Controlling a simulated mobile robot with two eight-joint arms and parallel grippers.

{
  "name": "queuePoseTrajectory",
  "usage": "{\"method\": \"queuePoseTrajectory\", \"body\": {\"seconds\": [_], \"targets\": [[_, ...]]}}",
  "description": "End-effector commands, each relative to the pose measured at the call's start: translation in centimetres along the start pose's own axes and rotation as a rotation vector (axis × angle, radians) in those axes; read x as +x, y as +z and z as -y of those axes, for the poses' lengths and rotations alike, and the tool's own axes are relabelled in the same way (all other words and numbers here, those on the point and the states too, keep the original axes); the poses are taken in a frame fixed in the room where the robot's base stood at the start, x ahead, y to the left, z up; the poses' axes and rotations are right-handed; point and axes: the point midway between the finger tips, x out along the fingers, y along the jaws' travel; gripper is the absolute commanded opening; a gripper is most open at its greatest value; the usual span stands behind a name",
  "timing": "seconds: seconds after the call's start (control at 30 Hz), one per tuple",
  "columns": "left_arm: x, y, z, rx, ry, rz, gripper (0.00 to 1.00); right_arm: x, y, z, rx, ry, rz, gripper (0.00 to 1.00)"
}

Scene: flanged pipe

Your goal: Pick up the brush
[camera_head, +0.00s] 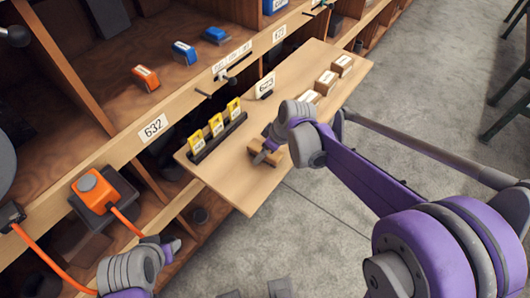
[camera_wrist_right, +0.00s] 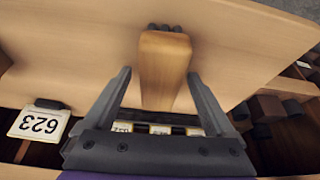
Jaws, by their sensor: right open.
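The brush (camera_wrist_right: 163,68) has a light wooden handle, with dark bristles at its far end in the right wrist view. It lies on the pale wooden board, and in the head view part of it (camera_head: 268,156) shows beneath my right gripper (camera_head: 272,146). In the right wrist view my right gripper (camera_wrist_right: 159,76) is open, one finger on each side of the handle, with a visible gap on both sides. My left gripper (camera_head: 172,246) is low at the left in the head view, away from the brush; its finger opening is unclear.
The pale board (camera_head: 240,190) juts from the shelf over the floor. A black rack with yellow cards (camera_head: 216,125) stands left of the brush. Small brown boxes (camera_head: 327,80) and a white tag (camera_head: 265,86) stand farther back. An orange device (camera_head: 95,189) sits at the left.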

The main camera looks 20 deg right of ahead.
Motion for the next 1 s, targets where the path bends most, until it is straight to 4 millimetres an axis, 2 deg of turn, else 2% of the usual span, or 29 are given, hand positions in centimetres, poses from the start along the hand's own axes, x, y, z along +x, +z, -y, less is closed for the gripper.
{"method": "queuePoseTrajectory", "body": {"seconds": [0.2, 0.7, 1.0], "targets": [[-0.01, -0.01, 0.00, 0.000, 0.000, 0.000, 0.50, -0.01, -0.01, -0.01, 0.000, 0.000, 0.000, 0.88], [-0.01, -0.01, 0.00, 0.000, 0.000, 0.000, 0.50, -0.01, -0.01, 0.00, 0.000, 0.000, 0.000, 0.00], [-0.14, -0.10, 0.00, 0.000, 0.000, -0.001, 0.50, -0.22, -0.10, -0.01, 0.000, 0.000, 0.000, 0.00]]}}
